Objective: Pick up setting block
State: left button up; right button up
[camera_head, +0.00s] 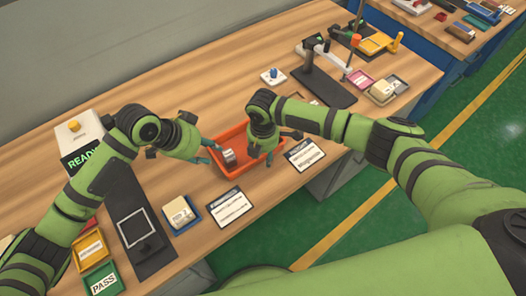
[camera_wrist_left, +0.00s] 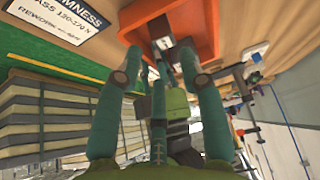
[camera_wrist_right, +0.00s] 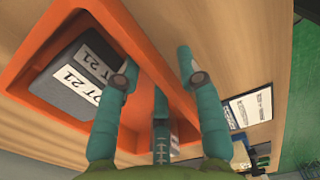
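A grey block with a white label (camera_head: 229,157) lies inside the orange tray (camera_head: 226,135). In the right wrist view the block (camera_wrist_right: 80,80) shows "LOT 21" on its labels; I cannot tell whether it is the setting block. My left gripper (camera_head: 212,148) is at the tray's left side, close to the block. Its fingers (camera_wrist_left: 162,55) are apart, with the partly hidden block (camera_wrist_left: 187,42) beyond the tips. My right gripper (camera_head: 270,157) is over the tray's right side. Its fingers (camera_wrist_right: 155,60) are apart and empty. A cream block (camera_head: 179,211) sits in a blue tray (camera_head: 193,220).
Printed cards (camera_head: 229,207) (camera_head: 305,154) lie near the table's front edge. A dark plate (camera_head: 132,228) and the "READY" box (camera_head: 80,140) stand at left. A black stand (camera_head: 322,82) and small trays (camera_head: 383,90) are at right. Bare wood lies behind the orange tray.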

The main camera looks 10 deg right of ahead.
grip_shut()
pick_arm(q)
jog(key=o, duration=0.4)
jog(key=shift+c, duration=0.2)
jog(key=m+g+y, duration=0.1)
jog(key=g+y, duration=0.1)
jog(key=y, duration=0.1)
send_near(228, 153)
jog(key=f, duration=0.3)
jog(key=d+f, duration=0.1)
jog(key=f, duration=0.4)
jog(key=shift+w+d+f, duration=0.1)
jog(key=shift+d+f, duration=0.3)
